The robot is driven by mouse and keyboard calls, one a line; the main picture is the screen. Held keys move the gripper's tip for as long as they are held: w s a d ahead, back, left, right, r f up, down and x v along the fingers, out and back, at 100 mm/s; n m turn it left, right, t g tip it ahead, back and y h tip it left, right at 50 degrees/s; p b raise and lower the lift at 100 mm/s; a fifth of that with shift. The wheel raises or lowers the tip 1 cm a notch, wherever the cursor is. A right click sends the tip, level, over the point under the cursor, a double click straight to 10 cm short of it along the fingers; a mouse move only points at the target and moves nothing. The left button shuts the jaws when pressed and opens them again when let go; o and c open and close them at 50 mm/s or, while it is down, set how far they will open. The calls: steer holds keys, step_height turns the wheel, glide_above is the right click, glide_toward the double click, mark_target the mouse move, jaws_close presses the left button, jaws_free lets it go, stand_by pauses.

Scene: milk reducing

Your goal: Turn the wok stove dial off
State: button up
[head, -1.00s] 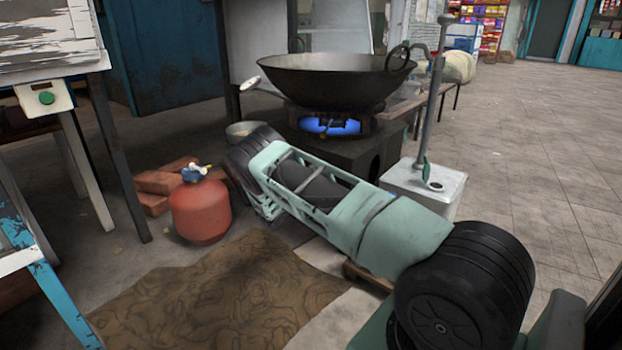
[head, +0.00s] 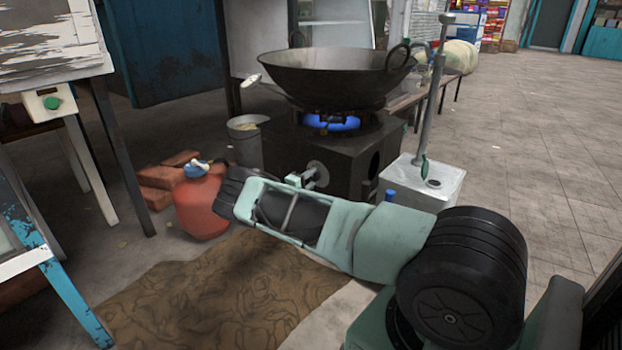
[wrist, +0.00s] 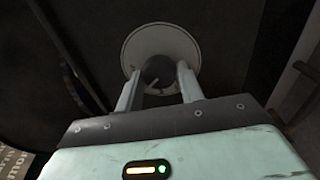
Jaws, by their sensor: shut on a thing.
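The stove dial is a dark round knob (wrist: 159,72) on a pale round plate (wrist: 150,42), seen in the wrist view. The plate also shows in the head view (head: 319,173) on the front of the dark stove block (head: 330,155). My gripper (wrist: 160,90) has one finger on each side of the knob and is shut on it. In the head view only part of my gripper (head: 300,180) shows beyond my arm. The wok (head: 335,80) sits on the burner, where a blue flame (head: 333,122) is lit.
A red gas cylinder (head: 201,205) stands left of my arm, near bricks (head: 160,186). A metal bucket (head: 246,148) is left of the stove. A white box with a pole (head: 425,183) stands to the right. A brown mat (head: 210,295) lies in front.

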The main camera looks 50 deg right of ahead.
steer(key=m, duration=0.4)
steer(key=shift+w+a+m, duration=0.1)
steer(key=shift+w+m, duration=0.05)
steer(key=shift+m, duration=0.15)
steer(key=shift+m+g, duration=0.3)
steer(key=shift+m, duration=1.7)
steer(key=o, duration=1)
steer(key=a+f+p, duration=0.1)
steer(key=a+p, duration=0.4)
steer(key=a, duration=1.2)
steer(key=shift+s+a+p, duration=0.15)
steer(key=shift+s+p, duration=0.2)
steer(key=shift+s, duration=0.05)
